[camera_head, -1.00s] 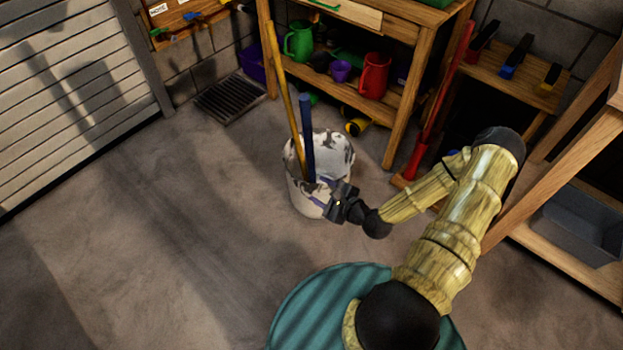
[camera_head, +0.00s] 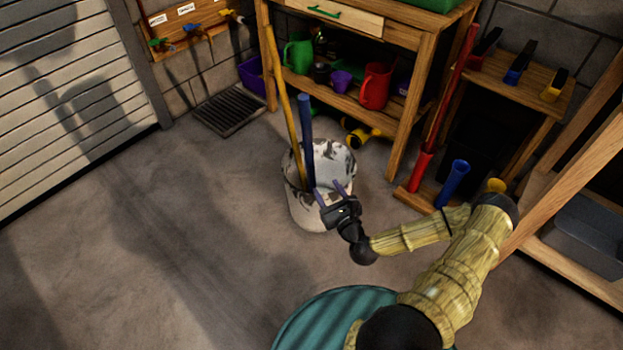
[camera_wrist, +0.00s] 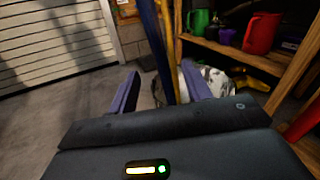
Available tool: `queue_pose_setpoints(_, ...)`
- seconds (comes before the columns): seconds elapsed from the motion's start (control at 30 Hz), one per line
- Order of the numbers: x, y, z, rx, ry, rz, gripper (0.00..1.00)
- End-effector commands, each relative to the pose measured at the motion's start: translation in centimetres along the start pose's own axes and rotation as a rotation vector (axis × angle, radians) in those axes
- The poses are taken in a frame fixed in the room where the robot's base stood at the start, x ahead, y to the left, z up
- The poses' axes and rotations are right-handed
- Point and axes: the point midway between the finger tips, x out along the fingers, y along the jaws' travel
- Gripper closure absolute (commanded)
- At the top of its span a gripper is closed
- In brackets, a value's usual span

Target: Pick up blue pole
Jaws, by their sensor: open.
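The blue pole (camera_head: 307,140) stands nearly upright in a white, dark-splotched bucket (camera_head: 340,165) on the floor. In the wrist view the blue pole (camera_wrist: 157,45) rises between and beyond my two purple fingers. My gripper (camera_head: 329,189) is open and empty at the near side of the bucket, with its fingers pointing toward the pole. I cannot tell whether a finger touches the bucket. A yellow pole (camera_head: 284,100) leans in the same bucket, left of the blue one; in the wrist view it is just right of it (camera_wrist: 169,50). The pole's lower end is hidden.
A wooden workbench (camera_head: 420,90) with jugs stands behind the bucket. A red pole (camera_head: 440,110) stands in a red holder at the right, beside an empty blue holder (camera_head: 453,180). A wooden shelf (camera_head: 560,180) is at far right. The floor at left is clear.

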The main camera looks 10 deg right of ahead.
Motion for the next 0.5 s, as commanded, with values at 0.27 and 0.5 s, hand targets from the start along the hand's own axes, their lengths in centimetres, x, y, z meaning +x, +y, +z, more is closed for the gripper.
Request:
queue_pose_setpoints(0.27,5.1,0.1,-0.2,-0.003,-0.001,0.002,0.51)
queue_pose_setpoints(0.5,8.7,0.1,-0.2,-0.003,-0.001,0.001,0.51)
